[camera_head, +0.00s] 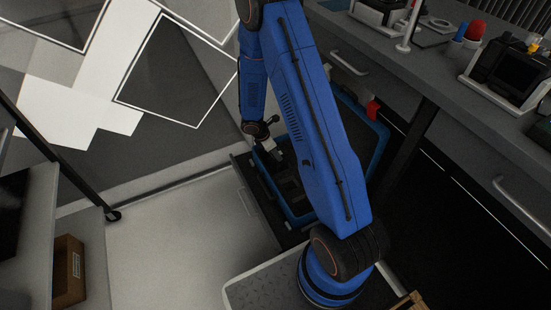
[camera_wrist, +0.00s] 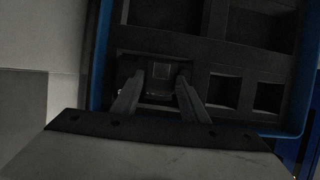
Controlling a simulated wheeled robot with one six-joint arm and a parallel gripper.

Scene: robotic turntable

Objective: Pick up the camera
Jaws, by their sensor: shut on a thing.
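A dark camera (camera_wrist: 160,72) sits low in a cutout of the dark foam in a blue-rimmed case (camera_wrist: 101,62), in the wrist view. My gripper (camera_wrist: 160,90) is shut on the camera, with one grey finger on each side of it. The camera's lower part is hidden by the foam and shadow. In the head view my gripper (camera_head: 274,151) reaches down into the case (camera_head: 297,217). The camera itself cannot be made out there.
Other foam cutouts lie beside and beyond the camera. The case lies in a drawer (camera_head: 245,192) below the grey bench. The bench (camera_head: 395,72) with several devices stands right. A brown box (camera_head: 69,270) is at the lower left. Pale floor (camera_head: 160,240) is clear left of the drawer.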

